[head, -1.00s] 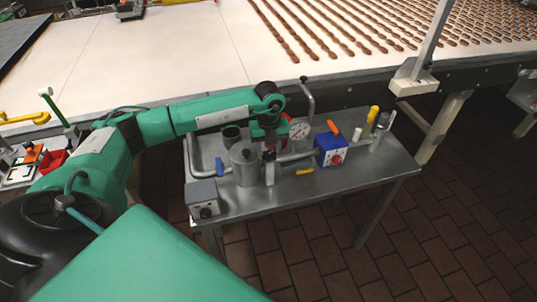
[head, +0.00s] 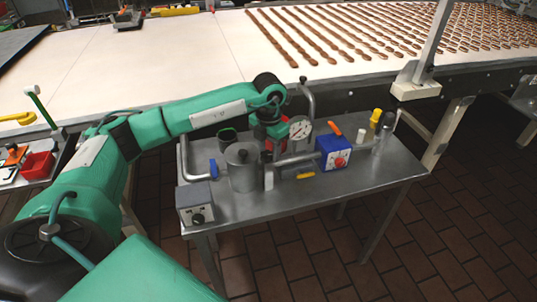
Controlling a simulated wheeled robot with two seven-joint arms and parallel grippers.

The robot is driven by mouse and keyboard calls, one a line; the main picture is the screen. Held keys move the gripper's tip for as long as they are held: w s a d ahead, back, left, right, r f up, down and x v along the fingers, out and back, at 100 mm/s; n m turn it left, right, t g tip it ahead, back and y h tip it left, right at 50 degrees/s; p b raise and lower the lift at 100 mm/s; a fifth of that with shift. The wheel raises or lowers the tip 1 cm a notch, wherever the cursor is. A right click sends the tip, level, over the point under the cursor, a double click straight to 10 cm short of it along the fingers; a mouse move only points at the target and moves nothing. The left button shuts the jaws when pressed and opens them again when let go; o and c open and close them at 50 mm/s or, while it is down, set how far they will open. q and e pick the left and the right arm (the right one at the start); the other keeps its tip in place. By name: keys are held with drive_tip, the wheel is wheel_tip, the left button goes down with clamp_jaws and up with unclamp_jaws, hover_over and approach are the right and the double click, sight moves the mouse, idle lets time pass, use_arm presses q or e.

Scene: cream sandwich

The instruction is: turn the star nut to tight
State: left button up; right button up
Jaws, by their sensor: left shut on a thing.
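My left gripper (head: 274,152) reaches down behind the steel pot (head: 243,170), at the pipework between the pot and the pressure gauge (head: 300,129). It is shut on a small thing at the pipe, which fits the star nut. The nut itself is hidden by the gripper and pot, so its shape and how tight it sits cannot be told. My right gripper is not in view.
The steel table (head: 345,188) also bears a grey box with a knob (head: 195,206), a blue box with a red knob (head: 333,153), a yellow-topped bottle (head: 376,117) and a green-rimmed cup (head: 227,139). A conveyor (head: 150,65) with chocolate-coloured rows runs behind.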

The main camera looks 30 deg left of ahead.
use_arm(q)
drive_tip(key=m+b, duration=0.3)
drive_tip(key=m, duration=0.1)
drive_tip(key=shift+f+m, duration=0.1)
drive_tip(key=shift+m, duration=0.2)
drive_tip(key=m+b, duration=0.2)
drive_tip(key=m, duration=0.1)
drive_tip(key=shift+d+m, duration=0.1)
drive_tip(key=shift+m, duration=0.2)
drive_tip(key=m+b, duration=0.2)
drive_tip(key=m, duration=0.2)
drive_tip(key=shift+s+d+m, duration=0.1)
drive_tip(key=shift+s+m, duration=0.05)
drive_tip(key=shift+m, duration=0.25)
drive_tip(key=shift+r+m+b, duration=0.2)
drive_tip(key=shift+m+b, duration=0.35)
drive_tip(key=shift+m, duration=0.45)
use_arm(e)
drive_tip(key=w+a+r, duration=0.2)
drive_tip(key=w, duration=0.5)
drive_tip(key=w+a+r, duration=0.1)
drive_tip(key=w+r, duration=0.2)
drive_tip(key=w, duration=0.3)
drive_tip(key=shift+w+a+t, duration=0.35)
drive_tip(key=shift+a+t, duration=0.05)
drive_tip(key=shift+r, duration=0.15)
use_arm(q)
drive_tip(key=o, duration=1)
drive_tip(key=shift+s, duration=0.1)
drive_tip(key=shift+c, duration=0.2)
